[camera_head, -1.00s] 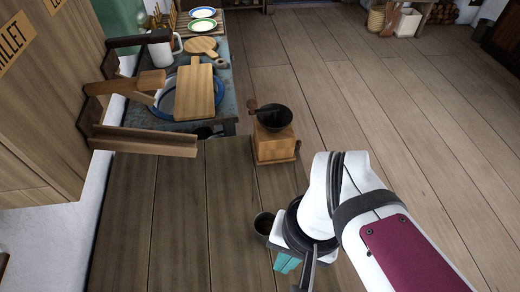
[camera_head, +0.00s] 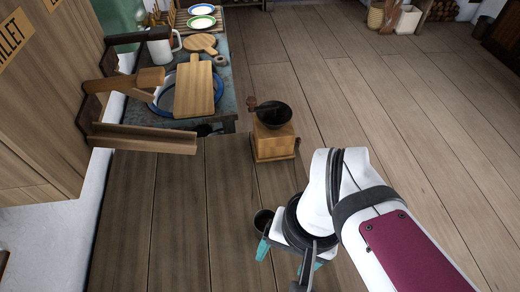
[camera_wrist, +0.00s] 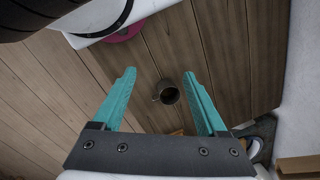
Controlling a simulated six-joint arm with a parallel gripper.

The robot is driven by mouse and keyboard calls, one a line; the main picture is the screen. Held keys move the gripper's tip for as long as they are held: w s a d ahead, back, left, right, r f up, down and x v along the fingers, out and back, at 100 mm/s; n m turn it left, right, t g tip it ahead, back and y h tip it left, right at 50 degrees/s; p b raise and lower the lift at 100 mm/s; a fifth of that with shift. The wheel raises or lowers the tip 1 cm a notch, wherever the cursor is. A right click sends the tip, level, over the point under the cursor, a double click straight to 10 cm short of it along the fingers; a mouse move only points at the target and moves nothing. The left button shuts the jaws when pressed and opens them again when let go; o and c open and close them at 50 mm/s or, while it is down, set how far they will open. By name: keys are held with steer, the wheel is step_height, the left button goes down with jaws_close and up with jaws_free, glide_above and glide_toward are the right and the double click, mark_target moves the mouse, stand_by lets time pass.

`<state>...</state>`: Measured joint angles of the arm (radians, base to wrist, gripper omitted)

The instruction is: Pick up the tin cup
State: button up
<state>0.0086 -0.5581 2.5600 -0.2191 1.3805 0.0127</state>
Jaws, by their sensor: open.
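The tin cup (camera_head: 263,222) is a small dark cup on the wooden surface, partly hidden by my gripper in the head view. In the wrist view the cup (camera_wrist: 168,93) appears between the two teal fingers, nearer the right one, with its small handle towards the left. My gripper (camera_head: 286,258) is open and empty, with its fingers spread apart. In the wrist view my gripper (camera_wrist: 158,77) points towards the cup, which looks beyond the fingertips. I cannot tell the exact gap between them.
A wooden coffee grinder (camera_head: 273,142) with a dark bowl stands behind the cup. A wall shelf (camera_head: 143,139) juts out at left. A counter with a cutting board (camera_head: 194,88), a white mug (camera_head: 160,47) and plates lies at the back left. The planks left of the cup are clear.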

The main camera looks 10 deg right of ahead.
steer(key=o, duration=0.3)
steer(key=n+t+h, duration=0.5)
steer(key=n+h, duration=0.9)
steer(key=n, duration=1.3)
glide_toward(262, 217)
steer(key=s, duration=0.1)
steer(key=s+r, duration=0.1)
steer(key=s, duration=0.1)
steer(key=shift+s+a+r, duration=0.35)
steer(key=shift+s+r, duration=0.05)
steer(key=shift+w+f+n+t, duration=0.15)
steer(key=shift+f+n+t, duration=0.2)
steer(key=shift+n, duration=0.15)
steer(key=x, duration=1.5)
steer(key=shift+d+f, duration=0.1)
